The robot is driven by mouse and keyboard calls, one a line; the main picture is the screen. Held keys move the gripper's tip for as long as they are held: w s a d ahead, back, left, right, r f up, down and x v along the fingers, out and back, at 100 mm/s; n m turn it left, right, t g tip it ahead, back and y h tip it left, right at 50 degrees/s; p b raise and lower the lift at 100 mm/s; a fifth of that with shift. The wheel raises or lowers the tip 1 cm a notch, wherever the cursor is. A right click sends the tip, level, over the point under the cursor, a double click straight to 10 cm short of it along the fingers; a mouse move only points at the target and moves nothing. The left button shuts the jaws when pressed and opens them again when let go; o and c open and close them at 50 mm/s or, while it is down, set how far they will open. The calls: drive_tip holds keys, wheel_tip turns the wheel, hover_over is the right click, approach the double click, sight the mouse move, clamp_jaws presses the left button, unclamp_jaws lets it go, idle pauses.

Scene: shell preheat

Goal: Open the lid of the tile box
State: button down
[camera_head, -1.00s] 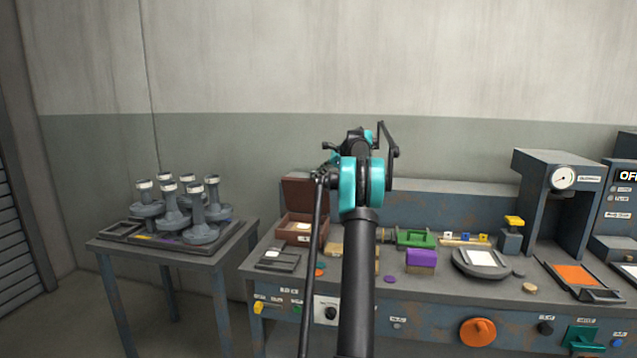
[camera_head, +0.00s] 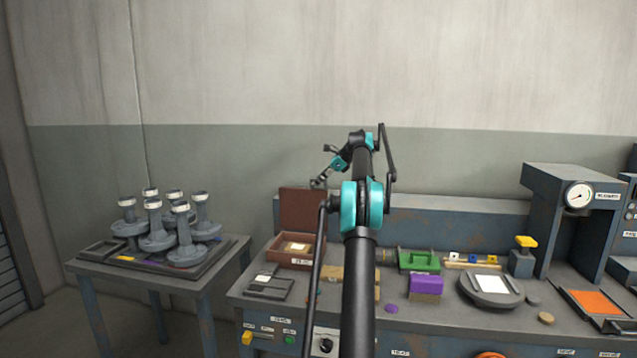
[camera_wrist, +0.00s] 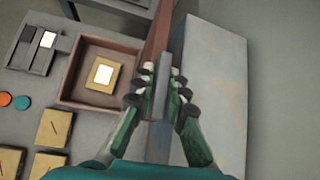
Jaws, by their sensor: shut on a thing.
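The tile box (camera_head: 275,259) is a brown box at the left end of the bench. Its lid (camera_head: 300,208) stands about upright at the back, so the box is open. Inside lies a tan tile with a pale centre (camera_head: 297,246). In the wrist view the box (camera_wrist: 75,96) is left of my fingers, and the lid (camera_wrist: 157,32) shows edge-on. My gripper (camera_wrist: 161,86) is shut on the lid at its edge; the exact contact is partly hidden by the fingers. In the head view my gripper (camera_head: 318,183) is small, by the lid's upper right corner.
A dark tray (camera_head: 268,287) lies in front of the box. Tan blocks (camera_head: 345,277), a green holder (camera_head: 419,260) and a purple-topped block (camera_head: 425,287) stand to the right. A side table (camera_head: 215,267) at the left holds several grey stands. The bench's back panel (camera_wrist: 216,85) is close beside my fingers.

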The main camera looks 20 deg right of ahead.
drive_tip(key=c, duration=1.6)
unclamp_jaws()
drive_tip(key=shift+o, duration=0.2)
drive_tip(key=v, duration=0.7)
drive_tip(key=shift+r, duration=0.15)
drive_tip(key=shift+s+d, duration=0.1)
